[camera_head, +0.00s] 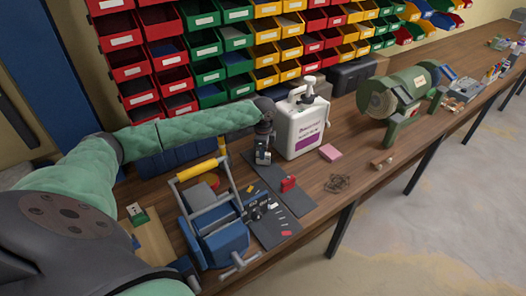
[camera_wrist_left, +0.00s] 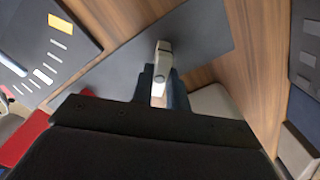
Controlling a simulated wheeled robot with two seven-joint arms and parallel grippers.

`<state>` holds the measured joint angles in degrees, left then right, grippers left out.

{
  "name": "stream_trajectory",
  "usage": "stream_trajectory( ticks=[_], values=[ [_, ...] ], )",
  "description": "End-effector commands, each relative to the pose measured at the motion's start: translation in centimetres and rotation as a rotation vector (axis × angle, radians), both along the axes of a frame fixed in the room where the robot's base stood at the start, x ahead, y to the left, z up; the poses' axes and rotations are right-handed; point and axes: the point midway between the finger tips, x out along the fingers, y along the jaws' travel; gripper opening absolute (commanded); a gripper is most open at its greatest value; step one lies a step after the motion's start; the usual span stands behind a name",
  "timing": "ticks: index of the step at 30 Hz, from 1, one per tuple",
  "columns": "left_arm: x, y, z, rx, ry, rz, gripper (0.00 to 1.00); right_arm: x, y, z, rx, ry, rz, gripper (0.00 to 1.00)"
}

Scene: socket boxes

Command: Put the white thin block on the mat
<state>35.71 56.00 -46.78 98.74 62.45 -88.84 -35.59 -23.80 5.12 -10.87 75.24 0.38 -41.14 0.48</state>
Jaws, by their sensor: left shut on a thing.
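My left gripper (camera_head: 263,158) is above the dark grey mat (camera_head: 296,201) in the head view, beside the white jug. In the left wrist view the gripper (camera_wrist_left: 161,92) is shut on a white thin block (camera_wrist_left: 161,66), which sticks out beyond the fingertips. The mat (camera_wrist_left: 205,32) lies below the block there, with bare wood around its edges. I cannot tell how far the block is above the mat. In the head view the block is too small to make out clearly. My right gripper is not in view.
A red object (camera_head: 289,184) sits on the mat. The white jug (camera_head: 301,125) is close behind.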

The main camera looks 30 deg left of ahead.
Motion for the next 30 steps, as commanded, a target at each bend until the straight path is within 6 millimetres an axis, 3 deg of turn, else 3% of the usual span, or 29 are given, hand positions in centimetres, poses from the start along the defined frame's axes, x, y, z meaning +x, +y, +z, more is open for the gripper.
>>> stream_trajectory(
  ticks=[2,3,6,19,30],
  values=[
    [0.0,0.0,-0.2,0.0,0.001,0.0,0.0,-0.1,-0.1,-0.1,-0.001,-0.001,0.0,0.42],
    [0.0,0.0,-0.2,0.0,0.001,0.0,0.22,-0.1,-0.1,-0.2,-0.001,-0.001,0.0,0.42],
    [0.0,0.0,-0.2,0.0,0.0,0.0,0.38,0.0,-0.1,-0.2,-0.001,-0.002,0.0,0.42],
    [0.1,0.0,0.6,0.001,-0.002,0.0,0.38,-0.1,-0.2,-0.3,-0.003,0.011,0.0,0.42],
    [0.1,0.0,6.4,0.0,-0.002,0.0,0.38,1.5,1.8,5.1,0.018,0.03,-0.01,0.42]
  ],
)
